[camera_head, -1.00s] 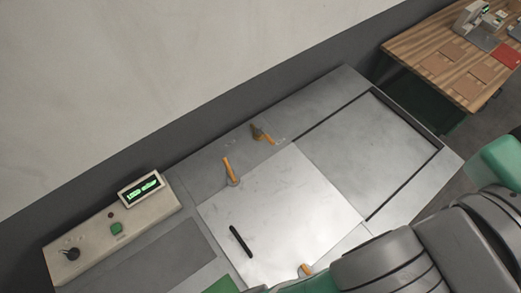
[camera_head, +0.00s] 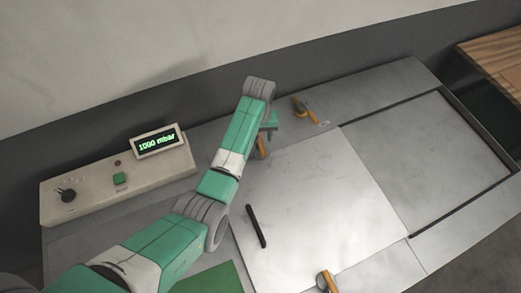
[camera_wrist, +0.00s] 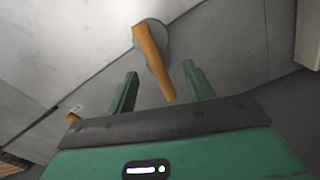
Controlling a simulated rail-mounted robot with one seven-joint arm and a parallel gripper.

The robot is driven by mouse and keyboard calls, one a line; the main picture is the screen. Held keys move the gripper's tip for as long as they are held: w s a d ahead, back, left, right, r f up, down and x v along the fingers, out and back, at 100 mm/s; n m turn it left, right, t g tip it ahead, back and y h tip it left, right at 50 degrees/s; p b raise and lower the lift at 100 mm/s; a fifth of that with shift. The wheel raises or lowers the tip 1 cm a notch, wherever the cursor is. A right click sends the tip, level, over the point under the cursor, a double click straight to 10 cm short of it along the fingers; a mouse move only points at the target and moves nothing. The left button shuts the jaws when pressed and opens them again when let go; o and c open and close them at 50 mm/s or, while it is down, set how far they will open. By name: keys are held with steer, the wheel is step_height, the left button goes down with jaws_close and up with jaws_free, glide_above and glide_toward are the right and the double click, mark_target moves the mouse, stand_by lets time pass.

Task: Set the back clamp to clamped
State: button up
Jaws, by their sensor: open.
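A clamp with an orange lever (camera_head: 261,146) stands at the back edge of the bright metal plate (camera_head: 310,185), partly hidden by my arm. My gripper (camera_head: 268,126) is over it, reaching down from behind my arm. In the wrist view the clamp's orange lever (camera_wrist: 154,62) and round grey base show ahead of my gripper (camera_wrist: 160,70). The fingers are apart, with the lever's end between them; no contact can be made out. Another orange-levered clamp (camera_head: 302,107) stands farther back right, and one (camera_head: 326,281) at the plate's front edge.
A control box (camera_head: 118,180) with a black knob, a green button and a display (camera_head: 158,141) reading 1000 mbar stands at the left. A black bar handle (camera_head: 256,226) lies on the plate. The wall (camera_head: 120,60) rises behind the table. A wooden table (camera_head: 490,60) is at the right.

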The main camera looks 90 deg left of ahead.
step_height(320, 180, down, 8)
steer(key=shift+w+r+b, duration=0.1)
steer(key=shift+r+b, duration=0.15)
steer(key=shift+b, duration=0.65)
